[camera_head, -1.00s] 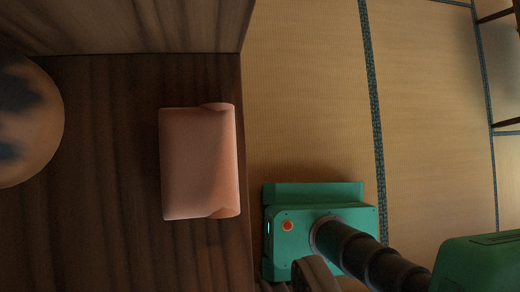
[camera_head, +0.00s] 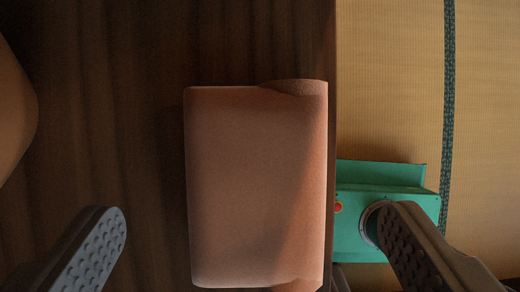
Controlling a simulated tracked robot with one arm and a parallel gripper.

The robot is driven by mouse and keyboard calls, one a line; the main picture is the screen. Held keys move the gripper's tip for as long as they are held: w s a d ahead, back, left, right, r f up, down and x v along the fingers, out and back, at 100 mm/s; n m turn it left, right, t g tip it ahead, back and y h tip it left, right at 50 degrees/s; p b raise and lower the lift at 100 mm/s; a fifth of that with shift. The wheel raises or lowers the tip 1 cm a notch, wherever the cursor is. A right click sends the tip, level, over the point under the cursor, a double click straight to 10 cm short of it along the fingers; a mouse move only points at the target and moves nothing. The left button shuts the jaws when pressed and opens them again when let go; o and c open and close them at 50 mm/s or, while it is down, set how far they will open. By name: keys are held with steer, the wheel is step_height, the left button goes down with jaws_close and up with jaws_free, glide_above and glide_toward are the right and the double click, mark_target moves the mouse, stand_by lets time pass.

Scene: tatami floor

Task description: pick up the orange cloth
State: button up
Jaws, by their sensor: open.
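The orange cloth (camera_head: 255,185) is a folded, salmon-orange bundle with a rolled right edge. It lies on a dark wooden surface (camera_head: 120,120), close to that surface's right edge. My gripper (camera_head: 250,235) is open and empty. Its two grey, studded fingers show at the lower left and lower right, one on each side of the cloth in the picture. The fingers look apart from the cloth; how high they are above it I cannot tell.
A rounded tan object (camera_head: 12,110) stands on the wood at the left edge, only partly in view. Beyond the wood's right edge lies the tatami floor (camera_head: 390,80) with a dark border strip. My green base shows at the right.

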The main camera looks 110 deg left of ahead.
mark_target(255, 205)
steer(key=x, duration=0.3)
steer(key=shift+d+f+p, duration=0.1)
steer(key=shift+f+p, duration=0.1)
steer(key=shift+p, duration=0.2)
steer(key=shift+f+b, duration=0.3)
steer(key=shift+b, duration=0.3)
stand_by(0.5)
steer(key=c, duration=1.1)
